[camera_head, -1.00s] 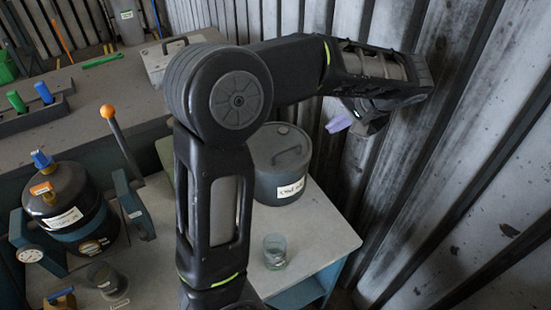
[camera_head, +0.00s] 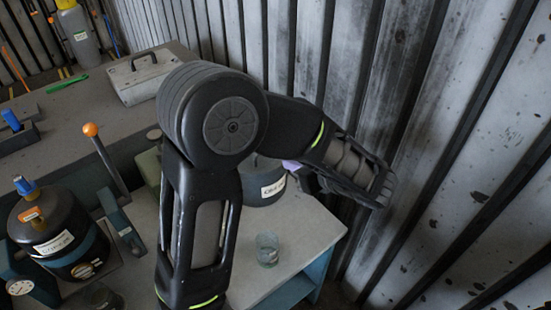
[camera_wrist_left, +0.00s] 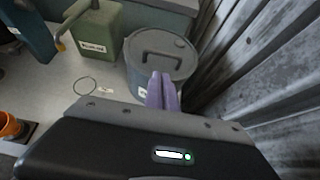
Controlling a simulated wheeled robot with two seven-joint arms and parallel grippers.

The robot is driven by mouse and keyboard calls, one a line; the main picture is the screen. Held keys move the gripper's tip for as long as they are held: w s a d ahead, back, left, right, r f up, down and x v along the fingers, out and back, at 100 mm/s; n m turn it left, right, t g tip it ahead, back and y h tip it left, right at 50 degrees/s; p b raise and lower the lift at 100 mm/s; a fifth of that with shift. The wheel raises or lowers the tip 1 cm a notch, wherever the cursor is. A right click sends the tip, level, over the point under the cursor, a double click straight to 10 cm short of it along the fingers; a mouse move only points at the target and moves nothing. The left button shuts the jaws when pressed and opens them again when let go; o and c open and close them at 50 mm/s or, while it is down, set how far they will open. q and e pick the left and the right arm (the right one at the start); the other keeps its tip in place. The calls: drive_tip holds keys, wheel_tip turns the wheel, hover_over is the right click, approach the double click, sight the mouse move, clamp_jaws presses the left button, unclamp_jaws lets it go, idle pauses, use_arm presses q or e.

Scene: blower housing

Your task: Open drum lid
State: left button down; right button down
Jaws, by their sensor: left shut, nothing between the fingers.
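The grey drum (camera_head: 262,188) stands on the bench, largely hidden behind my left arm in the head view. In the left wrist view the drum (camera_wrist_left: 143,80) shows its round lid (camera_wrist_left: 178,68) on top, with a dark bar handle (camera_wrist_left: 160,55). The lid looks seated. My left gripper (camera_wrist_left: 162,80) has purple fingers, shut and empty, which overlap the near part of the lid in that view. In the head view a bit of the left gripper (camera_head: 291,165) shows just above the drum. I cannot tell whether it touches the lid. My right gripper is not in view.
A glass (camera_head: 267,248) stands on the bench in front of the drum. A green canister (camera_wrist_left: 92,35) stands left of it in the wrist view. A black pot (camera_head: 58,225) and an orange-knobbed lever (camera_head: 105,155) are further left. A corrugated wall (camera_head: 440,150) closes off the right.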

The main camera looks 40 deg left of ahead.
sight(271, 165)
use_arm(q)
drive_tip(key=x, duration=1)
drive_tip(key=shift+p, duration=0.35)
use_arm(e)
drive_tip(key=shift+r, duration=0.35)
use_arm(q)
drive_tip(key=shift+r, duration=0.15)
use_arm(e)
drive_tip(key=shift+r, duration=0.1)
